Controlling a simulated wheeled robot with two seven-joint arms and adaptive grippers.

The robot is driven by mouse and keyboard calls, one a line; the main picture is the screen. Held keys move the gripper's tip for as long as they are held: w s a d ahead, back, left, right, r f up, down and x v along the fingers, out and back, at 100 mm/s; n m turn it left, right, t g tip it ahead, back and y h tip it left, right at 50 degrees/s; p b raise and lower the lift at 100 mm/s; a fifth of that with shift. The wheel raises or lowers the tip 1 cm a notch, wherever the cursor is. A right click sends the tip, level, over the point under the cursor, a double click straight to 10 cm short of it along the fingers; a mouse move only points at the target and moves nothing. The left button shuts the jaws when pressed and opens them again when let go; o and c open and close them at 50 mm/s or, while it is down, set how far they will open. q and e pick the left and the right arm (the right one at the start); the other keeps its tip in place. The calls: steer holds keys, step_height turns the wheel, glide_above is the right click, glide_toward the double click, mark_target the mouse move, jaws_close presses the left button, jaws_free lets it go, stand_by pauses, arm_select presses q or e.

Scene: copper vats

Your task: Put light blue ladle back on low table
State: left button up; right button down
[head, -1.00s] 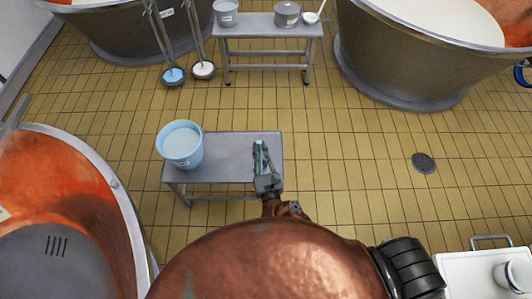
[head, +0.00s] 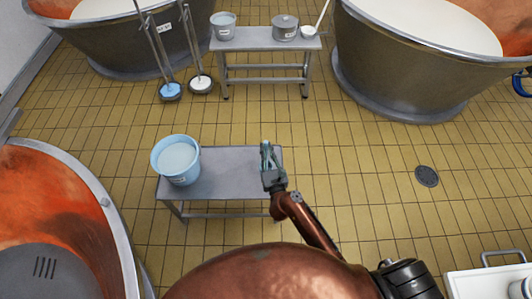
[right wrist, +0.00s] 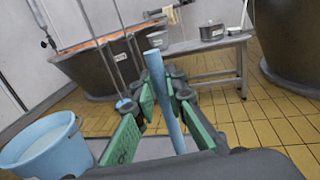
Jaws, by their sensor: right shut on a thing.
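The low table (head: 225,172) is a grey metal table in the middle of the head view. My right gripper (head: 266,152) is over its right end, and shut on a light blue rod, the ladle's handle (right wrist: 163,90). In the right wrist view the handle stands up tilted between the green finger pads of my right gripper (right wrist: 165,105). The ladle's bowl is hidden. I cannot tell whether the ladle touches the table. My left gripper is out of view.
A light blue bucket (head: 176,160) stands on the table's left part. A copper vat (head: 75,225) is at the left. Another bench (head: 262,40) with pots and large vats stand at the back. The tiled floor right of the low table is clear.

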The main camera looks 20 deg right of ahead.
steer(key=shift+f+b, duration=0.45)
steer(key=shift+f, duration=0.9)
steer(key=c, duration=2)
jaws_free()
steer(key=shift+o, duration=0.2)
steer(key=shift+r, duration=0.1)
steer(key=s+a, duration=0.1)
steer(key=s, duration=1.1)
